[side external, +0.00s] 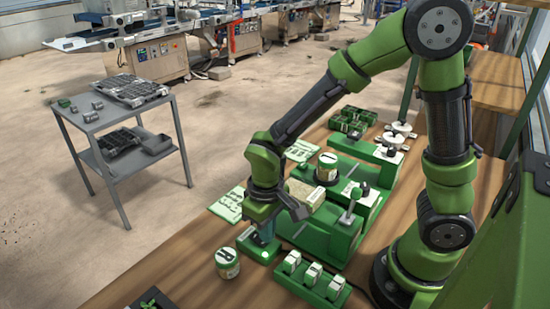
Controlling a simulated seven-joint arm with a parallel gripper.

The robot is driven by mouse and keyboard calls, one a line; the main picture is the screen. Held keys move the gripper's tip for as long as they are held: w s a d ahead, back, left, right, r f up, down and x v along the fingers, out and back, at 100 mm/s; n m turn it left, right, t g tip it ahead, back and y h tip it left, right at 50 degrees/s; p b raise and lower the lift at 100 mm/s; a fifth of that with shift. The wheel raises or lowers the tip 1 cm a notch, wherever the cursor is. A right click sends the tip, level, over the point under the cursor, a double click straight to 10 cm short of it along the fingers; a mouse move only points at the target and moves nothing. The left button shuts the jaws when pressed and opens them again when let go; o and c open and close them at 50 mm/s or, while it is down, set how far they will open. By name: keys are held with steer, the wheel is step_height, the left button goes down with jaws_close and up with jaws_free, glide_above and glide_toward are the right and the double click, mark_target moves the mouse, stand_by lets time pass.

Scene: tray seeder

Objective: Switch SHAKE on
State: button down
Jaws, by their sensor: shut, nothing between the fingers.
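My gripper (264,238) points down at the front left of the bench machine. Its fingers are shut with nothing between them. The tips are right above or touching a small green box (252,255) with a pale round spot on its top; I cannot tell which. The gripper hides part of that box. A green block with several white rocker-like switches (312,276) stands to the right of it. No label reading SHAKE is legible, so I cannot tell which control is SHAKE or how it is set.
A round jar (227,263) stands left of the gripper. The green seeder machine (318,232) with a lever (351,206) is behind it. Flat green-and-white cards (228,204) lie at the bench's left edge. Bare wood (190,262) shows at the front left.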

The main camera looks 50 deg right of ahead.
steer(key=shift+r, duration=0.1)
step_height(320, 180, up, 7)
stand_by(1.0)
steer(key=s+d+r+m+t+y, duration=0.2)
steer(key=s+d+r+m+t, duration=0.2)
steer(key=r, duration=0.7)
steer(key=s+d+t, duration=0.2)
steer(key=d+t, duration=0.1)
steer(key=shift+r, duration=0.35)
